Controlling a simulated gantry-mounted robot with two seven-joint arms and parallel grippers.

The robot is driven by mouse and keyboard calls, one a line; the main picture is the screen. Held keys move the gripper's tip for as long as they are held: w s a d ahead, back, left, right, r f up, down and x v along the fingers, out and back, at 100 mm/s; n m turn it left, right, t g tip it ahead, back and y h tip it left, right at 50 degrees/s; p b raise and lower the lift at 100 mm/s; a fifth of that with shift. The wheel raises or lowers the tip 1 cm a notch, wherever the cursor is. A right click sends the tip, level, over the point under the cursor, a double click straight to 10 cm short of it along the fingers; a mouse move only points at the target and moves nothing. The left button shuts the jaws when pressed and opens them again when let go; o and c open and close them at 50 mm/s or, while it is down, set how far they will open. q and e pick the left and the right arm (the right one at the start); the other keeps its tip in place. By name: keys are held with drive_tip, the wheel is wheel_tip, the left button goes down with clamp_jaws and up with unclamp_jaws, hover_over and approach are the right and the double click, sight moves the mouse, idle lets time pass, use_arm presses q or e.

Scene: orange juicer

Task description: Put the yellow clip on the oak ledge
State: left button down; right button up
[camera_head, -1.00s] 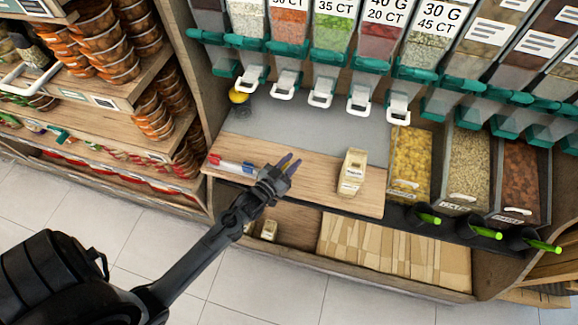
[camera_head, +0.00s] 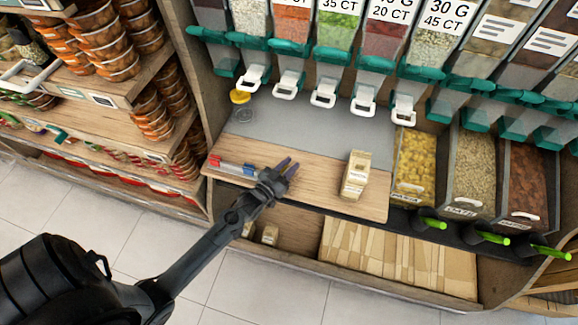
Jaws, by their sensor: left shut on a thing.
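The oak ledge (camera_head: 325,187) is the light wooden board along the front of the grey counter. My left gripper (camera_head: 287,167) is over the ledge, right of the pens. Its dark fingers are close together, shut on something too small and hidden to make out. I cannot pick out a yellow clip for certain anywhere. A round yellow lid (camera_head: 240,96) is at the back left of the grey counter, on what looks like a clear jar. My right gripper is not in view.
Red and blue pens (camera_head: 232,168) lie on the ledge's left end. A cream paper bag (camera_head: 355,175) stands on its right part. Open bins (camera_head: 413,170) are farther right, and dispensers with white handles (camera_head: 323,95) hang behind. The ledge between gripper and bag is clear.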

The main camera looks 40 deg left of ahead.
use_arm(q)
drive_tip(key=shift+f, duration=0.2)
drive_tip(key=c, duration=0.9)
unclamp_jaws()
drive_tip(key=shift+r, duration=0.15)
